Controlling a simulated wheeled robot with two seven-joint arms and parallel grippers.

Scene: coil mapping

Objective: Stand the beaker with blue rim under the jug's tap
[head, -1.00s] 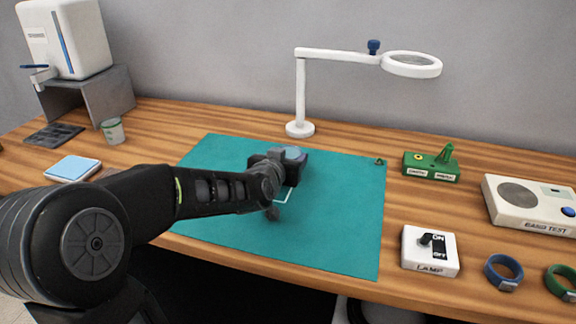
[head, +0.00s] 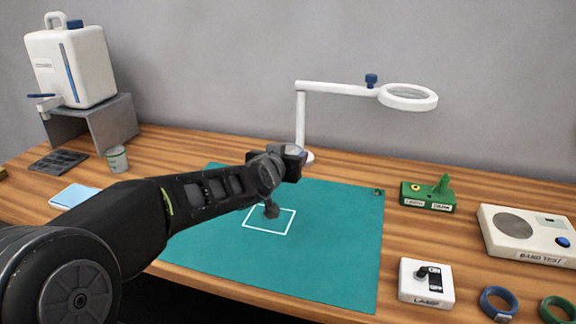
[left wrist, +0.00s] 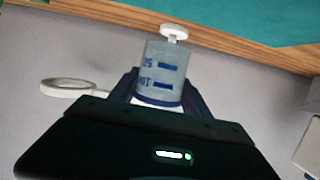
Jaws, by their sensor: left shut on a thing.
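My left gripper (head: 283,163) is shut on a pale, greyish beaker (head: 294,149) and holds it above the back of the green mat. In the left wrist view the beaker (left wrist: 163,66) sits between the dark fingers (left wrist: 160,95). It has blue marks on its side and a dark blue band at the end near the gripper. In the head view the gripper hides most of it. The white jug (head: 75,65) stands on a grey stand at the back left. Its tap (head: 46,101) juts out left over a dark grid (head: 58,161) on the table. My right gripper is out of view.
A second beaker with a green rim (head: 117,159) stands close right of the grid. A light blue pad (head: 73,196) lies in front. The white magnifier lamp (head: 301,115) stands behind the green mat (head: 330,240). Switches, a tester and wristbands are at the right.

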